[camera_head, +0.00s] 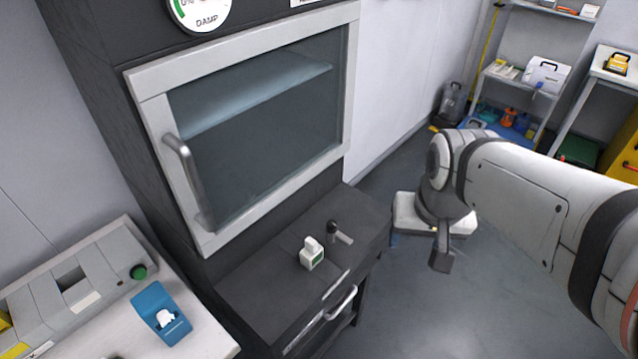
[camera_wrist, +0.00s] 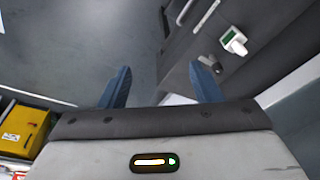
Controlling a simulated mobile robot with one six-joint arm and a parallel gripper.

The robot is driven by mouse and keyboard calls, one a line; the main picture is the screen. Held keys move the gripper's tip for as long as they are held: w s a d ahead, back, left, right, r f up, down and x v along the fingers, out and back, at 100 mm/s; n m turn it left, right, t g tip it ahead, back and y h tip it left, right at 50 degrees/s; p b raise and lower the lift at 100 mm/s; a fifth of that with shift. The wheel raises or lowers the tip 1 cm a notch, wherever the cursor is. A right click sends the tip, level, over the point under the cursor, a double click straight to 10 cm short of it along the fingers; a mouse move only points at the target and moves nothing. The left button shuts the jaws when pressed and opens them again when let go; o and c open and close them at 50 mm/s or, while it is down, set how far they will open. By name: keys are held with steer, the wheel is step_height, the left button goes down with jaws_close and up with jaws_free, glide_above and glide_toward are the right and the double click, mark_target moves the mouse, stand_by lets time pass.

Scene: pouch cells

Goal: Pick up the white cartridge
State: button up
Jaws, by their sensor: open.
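A small white cartridge (camera_head: 311,254) with a green label stands on the dark bench top (camera_head: 255,293), below the glass-fronted cabinet. It also shows in the wrist view (camera_wrist: 234,41), at upper right beyond my right finger. My gripper (camera_head: 441,260) hangs over the floor to the right of the bench, apart from the cartridge. In the wrist view my two blue fingers (camera_wrist: 161,86) are spread wide with nothing between them.
A dark-knobbed lever part (camera_head: 338,232) stands beside the cartridge. The glass cabinet door (camera_head: 265,110) is shut. A blue holder (camera_head: 152,301) with a white piece sits on the left table.

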steer(key=w+a+f+m+g+b, duration=0.1)
steer(key=w+a+f+m+b, duration=0.15)
steer(key=w+a+f, duration=0.4)
steer(key=m+g+b, duration=0.1)
steer(key=m+b, duration=0.1)
steer(key=m, duration=0.2)
glide_above(311, 241)
steer(key=f, duration=0.5)
steer(key=shift+d+f, duration=0.2)
steer(key=shift+f, duration=0.15)
steer(key=shift+w+a+f, duration=0.1)
steer(key=shift+a+f, duration=0.15)
steer(key=shift+f, duration=0.05)
step_height(311, 241, down, 7)
steer(key=shift+f, duration=0.2)
steer(key=shift+c, duration=0.4)
jaws_close()
